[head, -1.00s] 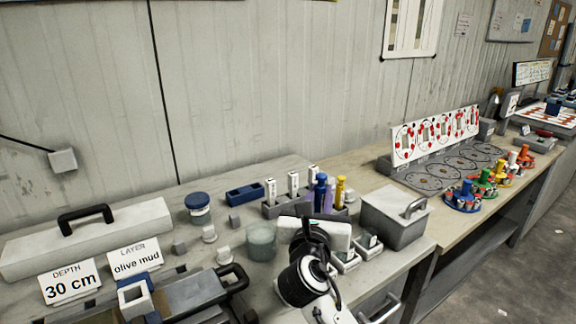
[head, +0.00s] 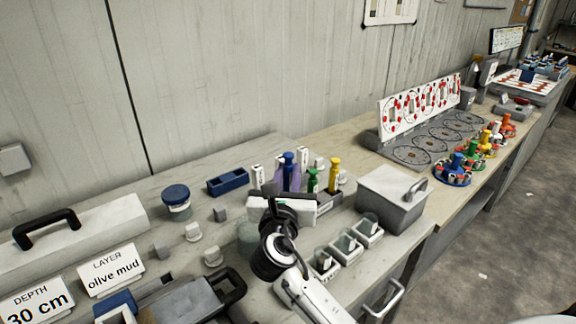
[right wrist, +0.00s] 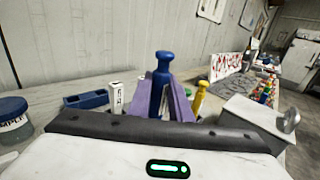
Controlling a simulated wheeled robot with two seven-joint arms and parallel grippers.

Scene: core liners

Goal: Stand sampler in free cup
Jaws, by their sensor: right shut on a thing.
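My right gripper (head: 287,180) has purple fingers, shut on a blue sampler (head: 289,160) with a knobbed top. The sampler is upright between the fingers, and its top also shows in the right wrist view (right wrist: 163,62). Its lower end is hidden by the fingers and gripper body, so I cannot tell whether it touches a cup. A green sampler (head: 312,180) and a yellow sampler (head: 334,174) stand upright just right of the gripper. White labelled posts (head: 257,174) stand around it at the rack. The cups are largely hidden behind the gripper. My left gripper is out of view.
A grey lidded box (head: 392,200) stands close on the right. Small trays (head: 346,245) sit in front of it. A clear jar is partly hidden by my right arm.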

